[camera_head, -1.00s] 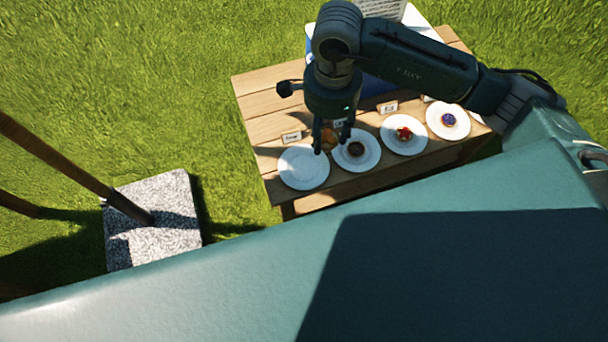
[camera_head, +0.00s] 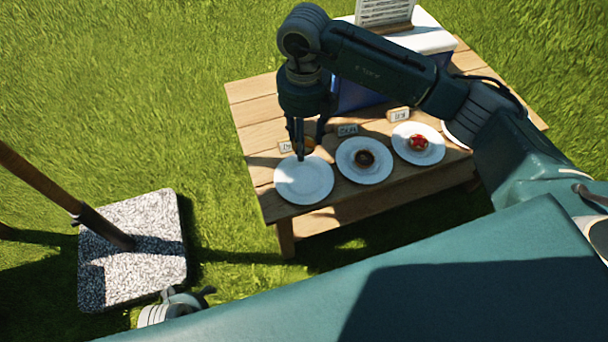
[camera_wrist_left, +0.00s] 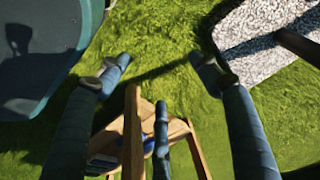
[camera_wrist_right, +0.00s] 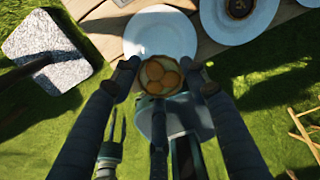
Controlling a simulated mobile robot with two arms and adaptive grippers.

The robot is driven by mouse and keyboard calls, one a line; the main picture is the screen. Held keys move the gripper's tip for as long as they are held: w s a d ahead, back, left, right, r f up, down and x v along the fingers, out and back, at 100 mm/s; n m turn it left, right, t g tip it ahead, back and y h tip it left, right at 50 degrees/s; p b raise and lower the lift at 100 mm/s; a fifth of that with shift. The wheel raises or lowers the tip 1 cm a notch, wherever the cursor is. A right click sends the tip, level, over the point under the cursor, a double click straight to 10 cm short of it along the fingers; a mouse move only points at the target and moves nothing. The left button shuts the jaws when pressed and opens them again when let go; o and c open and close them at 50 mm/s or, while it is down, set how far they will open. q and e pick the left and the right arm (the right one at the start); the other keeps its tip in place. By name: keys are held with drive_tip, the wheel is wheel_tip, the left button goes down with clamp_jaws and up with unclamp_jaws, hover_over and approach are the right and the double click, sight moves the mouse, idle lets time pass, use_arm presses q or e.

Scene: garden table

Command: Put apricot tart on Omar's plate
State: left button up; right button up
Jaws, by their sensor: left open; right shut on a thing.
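The apricot tart (camera_wrist_right: 160,76), round with orange apricot halves, is between the fingertips of my right gripper (camera_wrist_right: 161,70). In the head view my right gripper (camera_head: 305,146) hangs over the back edge of the leftmost plate, with the tart partly hidden behind its fingers. That plate (camera_head: 303,186) is white and empty; its near part also shows in the right wrist view (camera_wrist_right: 160,22). A name card (camera_head: 286,147) stands behind it, partly covered by the gripper and not clearly readable. My left gripper (camera_wrist_left: 163,68) is open and empty, over grass away from the plates.
Right of the empty plate, one plate (camera_head: 350,176) holds a dark tart and another (camera_head: 400,150) a red-topped tart. A blue and white box (camera_head: 425,38) with a sign stands at the back of the wooden table (camera_head: 256,100). A speckled stone base (camera_head: 135,265) with a pole stands left.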

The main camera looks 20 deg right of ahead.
drive_tip(key=b, duration=0.1)
hover_over(304, 179)
wheel_tip(304, 179, down, 10)
drive_tip(key=shift+r, duration=0.2)
wheel_tip(304, 179, down, 4)
drive_tip(key=shift+s+f+b, duration=0.1)
drive_tip(key=shift+b, duration=0.35)
use_arm(q)
drive_tip(key=w+v, duration=0.1)
drive_tip(key=v, duration=0.6)
drive_tip(key=shift+w+r, duration=0.4)
drive_tip(key=shift+w, duration=0.2)
use_arm(e)
drive_tip(key=shift+f, duration=0.25)
drive_tip(key=shift+f, duration=0.1)
drive_tip(key=o, duration=1.2)
drive_tip(key=shift+c, duration=0.2)
use_arm(q)
drive_tip(key=shift+r, duration=0.2)
drive_tip(key=shift+r, duration=0.1)
drive_tip(key=s+p+x, duration=0.1)
drive_tip(key=p+x, duration=0.1)
drive_tip(key=x, duration=0.5)
drive_tip(key=shift+s+f, duration=0.25)
drive_tip(key=shift+s, duration=0.2)
use_arm(e)
wheel_tip(304, 179, up, 12)
drive_tip(key=shift+r, duration=0.15)
